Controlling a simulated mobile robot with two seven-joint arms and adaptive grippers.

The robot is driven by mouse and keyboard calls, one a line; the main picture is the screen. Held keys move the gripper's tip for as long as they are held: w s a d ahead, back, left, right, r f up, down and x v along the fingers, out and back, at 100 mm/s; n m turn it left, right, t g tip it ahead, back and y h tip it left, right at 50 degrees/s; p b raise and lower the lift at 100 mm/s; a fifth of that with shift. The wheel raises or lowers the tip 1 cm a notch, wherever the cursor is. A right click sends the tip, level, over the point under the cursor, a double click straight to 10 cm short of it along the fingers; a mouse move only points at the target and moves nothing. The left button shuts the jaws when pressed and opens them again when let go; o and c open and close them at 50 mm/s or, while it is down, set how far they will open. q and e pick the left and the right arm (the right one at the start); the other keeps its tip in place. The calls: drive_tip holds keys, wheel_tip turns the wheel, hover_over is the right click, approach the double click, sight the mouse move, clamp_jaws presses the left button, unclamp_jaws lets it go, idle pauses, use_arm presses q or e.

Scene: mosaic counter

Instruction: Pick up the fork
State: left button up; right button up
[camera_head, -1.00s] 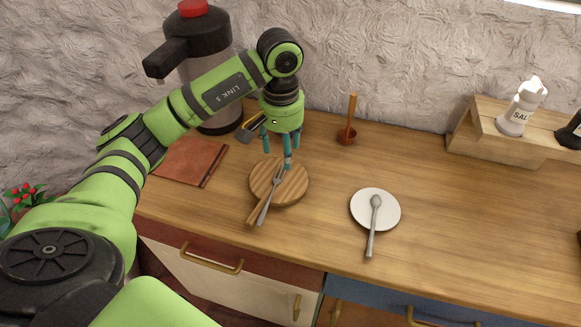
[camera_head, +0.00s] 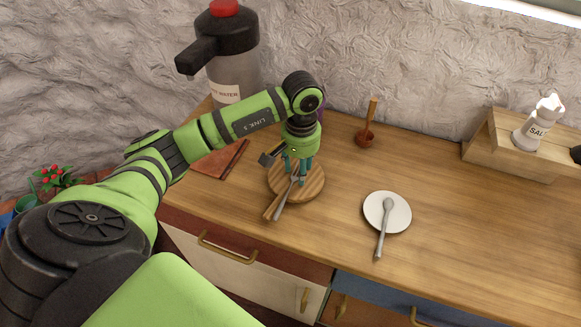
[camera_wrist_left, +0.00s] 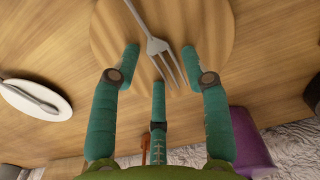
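The fork (camera_head: 284,201) is silver and lies on a round wooden board (camera_head: 314,186), its handle reaching over the board's near edge beside the board's own handle. My left gripper (camera_head: 298,178) points down over the board at the tine end of the fork. In the left wrist view its teal fingers are spread apart and empty. The fork (camera_wrist_left: 152,40) shows there between the two outer fingers, its tines near the third finger. I cannot tell whether any finger touches the fork or the board. My right gripper is not in view.
A water dispenser (camera_head: 236,65) and brown mat (camera_head: 215,163) are to the left.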

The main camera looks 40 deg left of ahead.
use_arm(q)
drive_tip(key=c, duration=0.4)
drive_tip(key=shift+r, duration=0.15)
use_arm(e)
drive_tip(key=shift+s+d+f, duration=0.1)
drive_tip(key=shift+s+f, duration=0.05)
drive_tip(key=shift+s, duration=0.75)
